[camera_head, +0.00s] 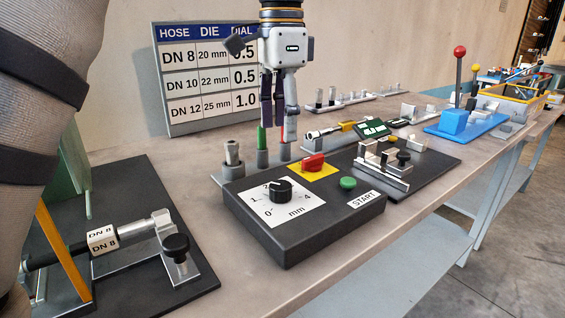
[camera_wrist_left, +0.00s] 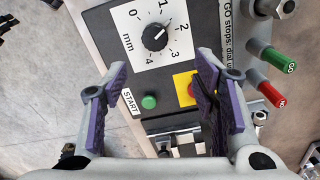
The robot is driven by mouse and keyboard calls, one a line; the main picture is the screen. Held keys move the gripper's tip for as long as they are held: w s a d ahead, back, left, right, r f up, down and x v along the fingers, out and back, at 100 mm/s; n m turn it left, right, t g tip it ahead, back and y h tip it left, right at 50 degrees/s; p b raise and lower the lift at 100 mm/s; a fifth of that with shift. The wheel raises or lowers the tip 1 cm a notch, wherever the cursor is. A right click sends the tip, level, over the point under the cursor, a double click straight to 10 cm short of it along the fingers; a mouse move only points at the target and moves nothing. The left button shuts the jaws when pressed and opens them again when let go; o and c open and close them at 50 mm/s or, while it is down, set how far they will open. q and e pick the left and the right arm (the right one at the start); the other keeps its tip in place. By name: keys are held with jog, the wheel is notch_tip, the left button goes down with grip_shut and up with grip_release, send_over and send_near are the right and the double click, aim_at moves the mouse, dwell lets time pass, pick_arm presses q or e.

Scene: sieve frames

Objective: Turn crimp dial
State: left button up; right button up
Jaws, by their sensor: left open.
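The crimp dial (camera_head: 280,190) is a round black knob on a white mm scale on top of a dark control box (camera_head: 300,237). In the left wrist view the dial (camera_wrist_left: 155,37) has a white mark that appears to point between 1 and 2, nearer 2. My left gripper (camera_head: 278,122) points down, empty, above and behind the box in the head view. In the left wrist view its open purple-padded fingers (camera_wrist_left: 163,85) are apart, with the dial beyond them, untouched. My right gripper is not in view.
A green button (camera_head: 348,183) and a red knob (camera_head: 313,162) on yellow sit beside the dial. Pegs with green and red tops stand behind. A chart (camera_head: 205,80) lists DN 8 dial 0.5. A DN 8 hose (camera_head: 102,241) lies in a fixture at left.

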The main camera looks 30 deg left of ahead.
aim_at(282, 184)
pick_arm(q)
jog(key=f, duration=0.2)
jog(key=s+f, duration=0.1)
jog(key=shift+s+d, duration=0.1)
jog(key=shift+d, duration=0.25)
jog(key=f, duration=0.4)
jog(key=f+p, duration=0.1)
jog(key=f, duration=0.3)
jog(key=shift+w+f, duration=0.2)
jog(key=shift+f, duration=0.05)
jog(key=c, duration=1.2)
